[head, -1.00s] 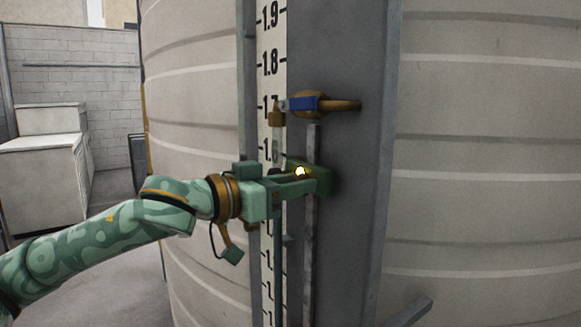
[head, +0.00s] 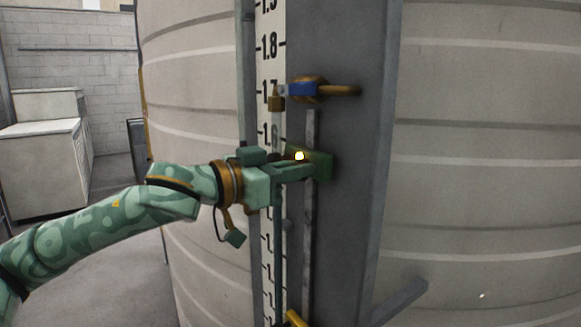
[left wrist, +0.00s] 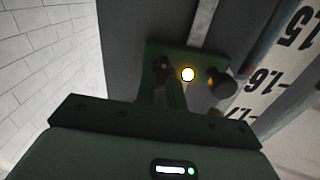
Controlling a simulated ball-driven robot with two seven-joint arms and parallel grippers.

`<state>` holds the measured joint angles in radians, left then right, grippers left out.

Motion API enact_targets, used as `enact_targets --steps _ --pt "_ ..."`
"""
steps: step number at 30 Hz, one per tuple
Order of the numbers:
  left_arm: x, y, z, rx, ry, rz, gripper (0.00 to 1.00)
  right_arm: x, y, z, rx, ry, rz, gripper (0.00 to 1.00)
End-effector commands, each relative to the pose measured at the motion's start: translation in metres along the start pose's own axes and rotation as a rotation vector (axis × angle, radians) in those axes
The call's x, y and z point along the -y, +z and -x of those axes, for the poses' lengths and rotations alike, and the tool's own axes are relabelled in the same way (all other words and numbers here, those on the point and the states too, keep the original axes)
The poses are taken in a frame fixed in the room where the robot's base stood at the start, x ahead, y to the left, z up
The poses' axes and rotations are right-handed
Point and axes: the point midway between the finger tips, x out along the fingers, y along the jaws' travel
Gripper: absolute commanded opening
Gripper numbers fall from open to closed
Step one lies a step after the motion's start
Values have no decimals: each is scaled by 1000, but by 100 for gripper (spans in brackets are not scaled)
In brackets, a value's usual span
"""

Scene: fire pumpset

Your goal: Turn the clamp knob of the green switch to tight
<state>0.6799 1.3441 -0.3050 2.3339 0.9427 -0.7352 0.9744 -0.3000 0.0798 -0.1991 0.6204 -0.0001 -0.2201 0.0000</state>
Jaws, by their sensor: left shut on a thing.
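The green switch (head: 322,164) is mounted on the grey upright beside the level scale, and a lit yellow-white lamp (head: 299,156) shows on it. In the left wrist view the switch (left wrist: 205,57) is a dark green block with its lamp (left wrist: 187,74) glowing. My left gripper (head: 305,168) reaches it from the left. In the left wrist view its fingers (left wrist: 162,82) are shut on a small dark part, apparently the clamp knob (left wrist: 161,67), mostly hidden by the fingers. A dark round part (left wrist: 222,84) sits at the switch's scale side. My right gripper is out of view.
A blue and orange switch (head: 304,89) is mounted above on the same upright. The scale (head: 270,50) runs vertically left of it. A yellow-orange part (head: 296,318) shows at the bottom edge. The large ribbed tank (head: 480,150) stands behind.

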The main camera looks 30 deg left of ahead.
Motion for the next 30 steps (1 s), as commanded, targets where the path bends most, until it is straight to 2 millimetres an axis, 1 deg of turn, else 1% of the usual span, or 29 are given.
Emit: enact_targets --steps 1,8,30 --pt "2 -2 0 0 -5 -26 0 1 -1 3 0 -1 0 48" --pt "2 -4 0 0 -7 -199 0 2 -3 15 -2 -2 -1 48" --pt "-1 -1 1 4 -5 -902 0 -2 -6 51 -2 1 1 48"
